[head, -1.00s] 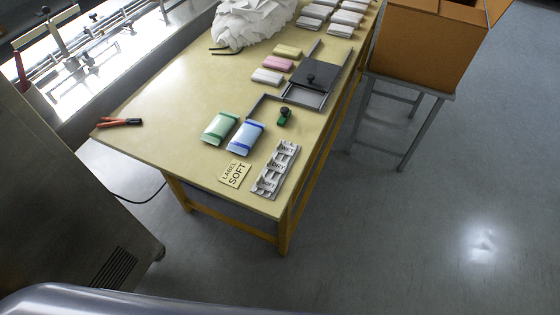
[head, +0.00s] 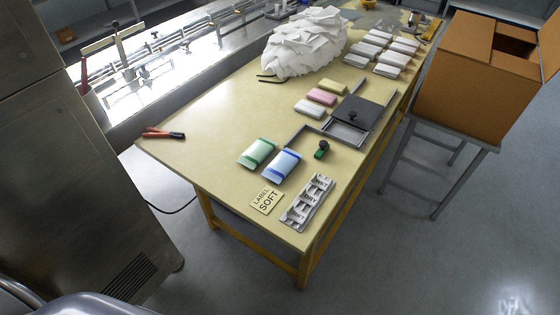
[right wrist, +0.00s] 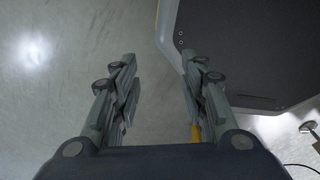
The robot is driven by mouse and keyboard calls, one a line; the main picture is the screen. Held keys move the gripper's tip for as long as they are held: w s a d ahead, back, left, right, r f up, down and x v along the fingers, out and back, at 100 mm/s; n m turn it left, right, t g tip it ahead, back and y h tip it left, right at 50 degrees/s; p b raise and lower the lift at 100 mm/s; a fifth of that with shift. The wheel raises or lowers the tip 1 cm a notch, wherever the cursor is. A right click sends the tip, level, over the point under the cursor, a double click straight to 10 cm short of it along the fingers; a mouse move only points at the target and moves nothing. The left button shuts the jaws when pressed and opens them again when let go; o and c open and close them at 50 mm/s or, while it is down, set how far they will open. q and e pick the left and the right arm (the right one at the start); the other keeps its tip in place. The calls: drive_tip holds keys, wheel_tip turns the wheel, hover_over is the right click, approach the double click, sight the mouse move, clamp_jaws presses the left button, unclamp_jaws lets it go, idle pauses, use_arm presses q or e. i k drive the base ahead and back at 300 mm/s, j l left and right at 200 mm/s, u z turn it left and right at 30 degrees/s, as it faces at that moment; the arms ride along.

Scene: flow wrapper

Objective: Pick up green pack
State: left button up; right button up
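The green pack (head: 257,153) lies flat near the front left of the yellow table (head: 210,148). It is pale with green ends. A blue pack (head: 282,166) lies right beside it, on its right. No gripper shows in the head view. In the right wrist view my right gripper (right wrist: 158,88) is open and empty, its two fingers wide apart above the grey floor. It is away from the packs. My left gripper is not in view.
A "LABEL SOFT" card (head: 266,200) and a grey slotted holder (head: 308,202) lie at the table's front. Red-handled pliers (head: 163,133) lie at the left corner. A dark plate in a metal frame (head: 357,114) is to the right. A cardboard box (head: 478,85) stands right.

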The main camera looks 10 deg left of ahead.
sight(257, 153)
drive_tip(key=i+l+u, duration=0.55)
drive_tip(key=l+u, duration=0.2)
